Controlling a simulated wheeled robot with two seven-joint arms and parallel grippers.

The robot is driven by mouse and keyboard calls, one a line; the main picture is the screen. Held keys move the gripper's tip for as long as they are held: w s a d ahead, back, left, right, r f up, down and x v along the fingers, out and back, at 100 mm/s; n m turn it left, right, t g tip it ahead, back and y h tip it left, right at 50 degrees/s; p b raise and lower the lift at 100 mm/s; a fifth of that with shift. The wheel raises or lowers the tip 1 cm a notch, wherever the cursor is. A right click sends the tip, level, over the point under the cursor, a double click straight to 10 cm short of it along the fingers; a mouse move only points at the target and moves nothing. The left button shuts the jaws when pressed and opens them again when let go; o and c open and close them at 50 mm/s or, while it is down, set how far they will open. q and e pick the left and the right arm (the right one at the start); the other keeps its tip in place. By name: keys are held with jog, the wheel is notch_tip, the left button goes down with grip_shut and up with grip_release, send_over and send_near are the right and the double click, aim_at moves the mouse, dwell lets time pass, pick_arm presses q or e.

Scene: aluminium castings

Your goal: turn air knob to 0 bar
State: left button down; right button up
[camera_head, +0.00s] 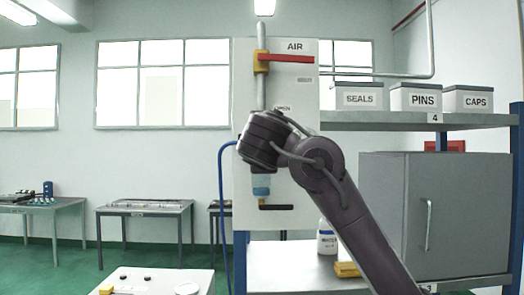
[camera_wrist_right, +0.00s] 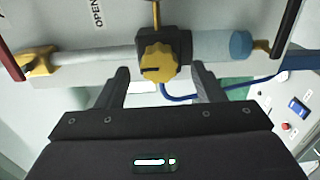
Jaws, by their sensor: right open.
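The air knob (camera_wrist_right: 158,62) is a yellow lobed knob with a dark mark on its face, seated on a black regulator body (camera_wrist_right: 180,45) in the right wrist view. My right gripper (camera_wrist_right: 161,84) is open, one finger on each side of the knob in the picture. Gaps show between fingers and knob, and I cannot tell how far ahead the knob is. In the head view my right wrist covers the knob and regulator on the white AIR panel (camera_head: 300,80). No pressure reading is visible. My left gripper is not in view.
A red-handled valve (camera_head: 287,58) sits above on the pipe, and a black handle (camera_head: 275,207) below. A blue hose (camera_head: 222,185) runs left of the panel. At right are a shelf (camera_head: 420,118) with labelled bins, a grey cabinet (camera_head: 390,200) and a white bottle (camera_head: 326,240).

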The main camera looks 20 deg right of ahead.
jog(key=b+v, duration=0.2)
jog(key=v, duration=0.3)
jog(key=shift+s+a, duration=0.1)
jog(key=shift+a, duration=0.05)
